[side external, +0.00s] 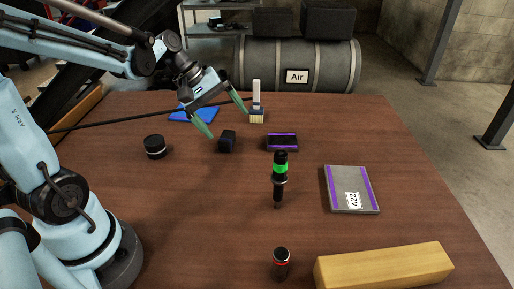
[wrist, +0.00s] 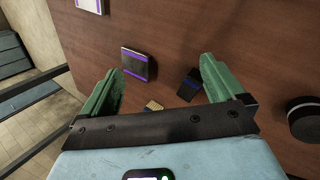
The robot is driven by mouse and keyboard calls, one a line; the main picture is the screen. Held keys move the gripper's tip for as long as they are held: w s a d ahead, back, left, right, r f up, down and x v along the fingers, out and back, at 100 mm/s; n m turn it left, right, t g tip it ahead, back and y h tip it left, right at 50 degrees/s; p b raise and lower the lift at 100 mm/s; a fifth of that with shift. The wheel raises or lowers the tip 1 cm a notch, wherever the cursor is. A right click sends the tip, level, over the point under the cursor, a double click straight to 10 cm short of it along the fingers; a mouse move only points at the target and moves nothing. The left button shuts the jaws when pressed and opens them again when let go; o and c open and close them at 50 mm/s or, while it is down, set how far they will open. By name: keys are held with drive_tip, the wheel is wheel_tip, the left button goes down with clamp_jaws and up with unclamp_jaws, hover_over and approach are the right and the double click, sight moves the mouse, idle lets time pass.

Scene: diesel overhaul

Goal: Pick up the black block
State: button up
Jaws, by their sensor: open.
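The black block (side external: 227,141) sits on the brown table, left of the middle in the side view. In the wrist view it shows as a dark shape (wrist: 191,80), just inside the right finger and partly hidden by it. My gripper (side external: 229,124) is open, with its green fingers spread above and just behind the block. The fingers also show in the wrist view (wrist: 161,66), with nothing held between them. I cannot tell the exact height of the fingertips over the block.
A round black object (side external: 154,147) stands to the left. A brush (side external: 257,105), a blue item (side external: 193,113) and a purple-edged box (side external: 282,142) are nearby. A green-banded tool (side external: 280,178), an A22 box (side external: 351,189), a red-ringed cylinder (side external: 281,264) and a wooden bar (side external: 384,268) lie nearer.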

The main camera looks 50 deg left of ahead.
drive_tip(key=w+a+f+n+t+h, duration=0.1)
drive_tip(key=w+a+f+n+h, duration=0.2)
drive_tip(key=a+n, duration=0.45)
drive_tip(key=n+t+h, duration=0.2)
drive_tip(key=n+h, duration=0.2)
drive_tip(key=n, duration=0.1)
approach(226, 135)
drive_tip(key=shift+s+a+r+m, duration=0.1)
drive_tip(key=shift+a+r+m, duration=0.15)
drive_tip(key=shift+a+r, duration=0.25)
drive_tip(key=shift+s+a+f, duration=0.15)
drive_tip(key=shift+s, duration=0.05)
drive_tip(key=shift+f, duration=0.1)
drive_tip(key=x, duration=0.6)
drive_tip(key=shift+w+f, duration=0.1)
drive_tip(key=shift+w, duration=0.05)
drive_tip(key=shift+s+d+x, duration=0.1)
drive_tip(key=shift+x, duration=1.3)
drive_tip(key=shift+s+d+x, duration=0.1)
drive_tip(key=shift+s+x, duration=0.05)
drive_tip(key=shift+x, duration=1.2)
drive_tip(key=shift+c, duration=0.2)
drive_tip(key=c, duration=1.1)
